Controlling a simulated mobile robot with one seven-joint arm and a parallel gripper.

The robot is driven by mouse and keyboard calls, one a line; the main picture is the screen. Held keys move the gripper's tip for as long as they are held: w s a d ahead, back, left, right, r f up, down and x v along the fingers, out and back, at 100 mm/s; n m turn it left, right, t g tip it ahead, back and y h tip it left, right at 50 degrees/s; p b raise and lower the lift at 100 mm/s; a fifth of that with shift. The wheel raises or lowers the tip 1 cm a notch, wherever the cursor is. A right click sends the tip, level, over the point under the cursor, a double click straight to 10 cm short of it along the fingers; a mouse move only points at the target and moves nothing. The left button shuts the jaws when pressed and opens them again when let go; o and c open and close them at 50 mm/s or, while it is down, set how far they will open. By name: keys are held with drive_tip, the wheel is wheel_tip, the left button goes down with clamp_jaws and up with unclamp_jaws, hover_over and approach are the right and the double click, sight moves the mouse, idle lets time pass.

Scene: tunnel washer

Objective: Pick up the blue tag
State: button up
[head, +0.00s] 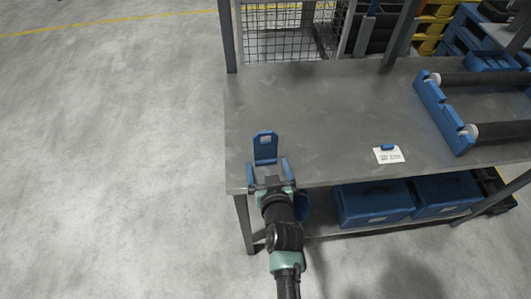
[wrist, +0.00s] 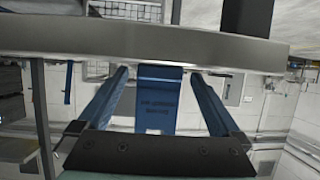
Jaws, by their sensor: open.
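The blue tag (head: 265,147) is a flat blue piece with a pale patch near its top, at the front left of the grey table in the head view. In the wrist view the blue tag (wrist: 158,100) shows blurred dark lettering and lies between the fingers, against the table's edge. My gripper (head: 267,163) is open at the table's front edge, one blue finger on each side of the tag's near part. In the wrist view my gripper (wrist: 160,74) shows gaps on both sides of the tag, so no grip shows. The tag's near end is partly hidden by my gripper.
A white card with a blue clip (head: 389,155) lies on the table (head: 320,110) to the right. A blue-ended roller rack (head: 440,110) stands at the right. Blue cases (head: 373,203) sit on the shelf below. The table's middle and the left floor are clear.

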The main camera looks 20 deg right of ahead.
drive_tip(key=c, duration=1.3)
